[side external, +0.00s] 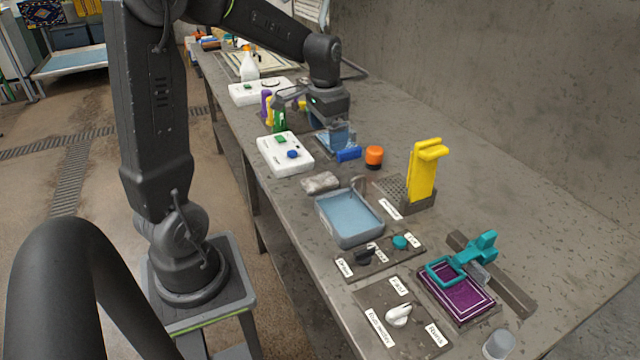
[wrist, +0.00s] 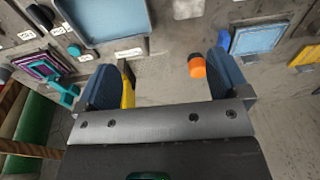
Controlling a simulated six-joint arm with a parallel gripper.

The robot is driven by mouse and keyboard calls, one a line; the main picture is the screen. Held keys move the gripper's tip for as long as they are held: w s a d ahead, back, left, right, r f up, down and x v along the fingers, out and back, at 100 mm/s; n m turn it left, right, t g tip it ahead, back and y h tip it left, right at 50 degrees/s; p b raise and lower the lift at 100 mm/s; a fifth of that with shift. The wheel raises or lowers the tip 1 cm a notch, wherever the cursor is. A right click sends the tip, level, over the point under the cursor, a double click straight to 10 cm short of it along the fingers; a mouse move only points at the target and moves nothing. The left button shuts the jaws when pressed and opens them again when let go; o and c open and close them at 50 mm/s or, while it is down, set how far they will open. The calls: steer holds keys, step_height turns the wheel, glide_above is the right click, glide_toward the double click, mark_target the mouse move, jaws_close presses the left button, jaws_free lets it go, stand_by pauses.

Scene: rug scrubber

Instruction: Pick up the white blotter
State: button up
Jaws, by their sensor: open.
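No thing is plainly a white blotter. A crumpled off-white pad (side external: 320,182) lies flat on the bench beside the blue tray, and may be it. A pale grey piece at the top edge of the wrist view (wrist: 188,8) seems to be the same pad, partly cut off. My gripper (side external: 330,128) is over the bench, beyond the pad, near the blue-handled panel.
A blue tray (side external: 347,238), an orange-topped jar (side external: 374,156) and a tall yellow tool (side external: 423,175) stand near the pad. A white button box (side external: 285,154) is at its left. A purple panel with a teal handle (side external: 481,250) is in front. The wall bounds the right.

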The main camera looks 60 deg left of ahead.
steer(key=a+f, duration=0.4)
steer(key=a, duration=0.1)
glide_above(320, 180)
steer(key=shift+g, duration=0.4)
steer(key=f, duration=0.8)
steer(key=shift+s+d, duration=0.2)
steer(key=shift+d, duration=0.05)
steer(key=shift+w+a+f, duration=0.1)
steer(key=shift+a+f, duration=0.05)
steer(key=shift+f, duration=1.25)
steer(key=shift+w+a+f, duration=0.1)
steer(key=shift+f, duration=1.3)
steer(key=c, duration=1)
steer(key=shift+r, duration=0.1)
